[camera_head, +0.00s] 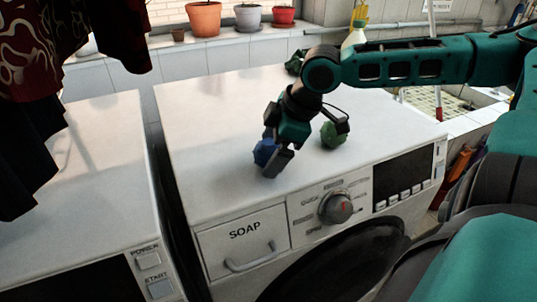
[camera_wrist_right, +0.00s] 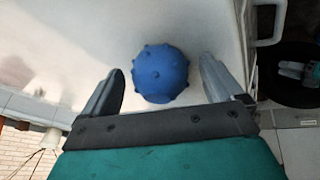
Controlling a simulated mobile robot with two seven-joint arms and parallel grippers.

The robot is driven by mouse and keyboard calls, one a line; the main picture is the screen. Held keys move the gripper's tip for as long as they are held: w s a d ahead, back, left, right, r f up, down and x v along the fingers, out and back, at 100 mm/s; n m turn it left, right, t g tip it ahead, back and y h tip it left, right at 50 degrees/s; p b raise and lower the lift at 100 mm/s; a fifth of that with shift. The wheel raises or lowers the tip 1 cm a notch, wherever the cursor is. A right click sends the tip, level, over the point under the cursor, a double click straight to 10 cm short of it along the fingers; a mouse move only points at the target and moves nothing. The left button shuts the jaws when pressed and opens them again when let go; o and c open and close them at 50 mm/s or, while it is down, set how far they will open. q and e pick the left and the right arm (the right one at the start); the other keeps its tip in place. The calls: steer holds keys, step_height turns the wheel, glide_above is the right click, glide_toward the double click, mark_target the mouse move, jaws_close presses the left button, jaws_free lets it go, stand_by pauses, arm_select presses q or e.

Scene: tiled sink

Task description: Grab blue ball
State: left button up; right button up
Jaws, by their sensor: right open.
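The blue ball (camera_head: 264,152) is small, with short knobs, and sits on the white top of the washing machine near its front edge. In the right wrist view the blue ball (camera_wrist_right: 160,74) lies between the two spread fingers of my right gripper (camera_wrist_right: 162,68), with a gap on both sides. In the head view my right gripper (camera_head: 270,149) is low over the machine top and partly hides the ball. It is open and holds nothing. My left gripper is not in view.
A green knobbed ball (camera_head: 334,135) sits right of the gripper. The washing machine (camera_head: 190,110) has a clear top on the left. A second white machine (camera_head: 90,190) stands across a narrow gap. Dark hanging cloth (camera_head: 75,45) is at upper left. Pots (camera_head: 203,18) line the back ledge.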

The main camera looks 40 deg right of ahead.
steer(key=c, duration=1.2)
steer(key=shift+o, duration=0.2)
steer(key=shift+r, duration=0.1)
